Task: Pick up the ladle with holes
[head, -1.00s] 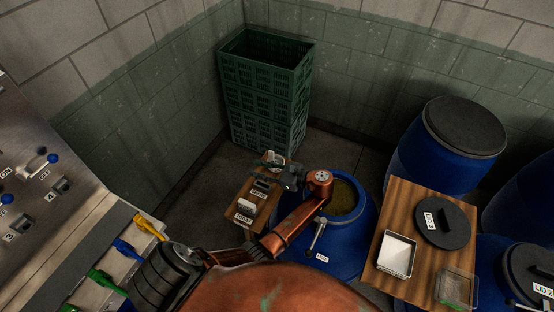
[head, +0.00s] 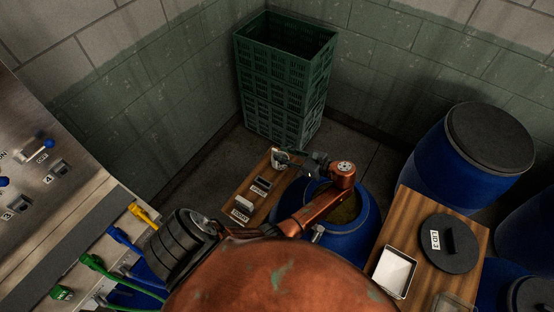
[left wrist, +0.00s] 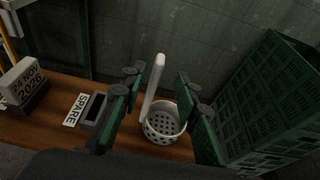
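The white ladle with holes (left wrist: 163,124) rests at the far end of a small wooden table, its bowl on the wood and its handle (left wrist: 153,85) rising upward. In the head view the ladle (head: 279,157) is small and partly covered by my left gripper (head: 297,158). In the left wrist view my left gripper (left wrist: 155,95) is open, with a finger on each side of the ladle's handle and a gap on both sides. I cannot tell whether anything touches. My right gripper is not in view.
The small wooden table (head: 234,203) also holds a SPARE label (left wrist: 76,109) and a date stamp block (left wrist: 22,82). Stacked green crates (head: 284,85) stand behind it. An open blue barrel (head: 350,241) is under my arm. A table with a lid (head: 450,243) is at right.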

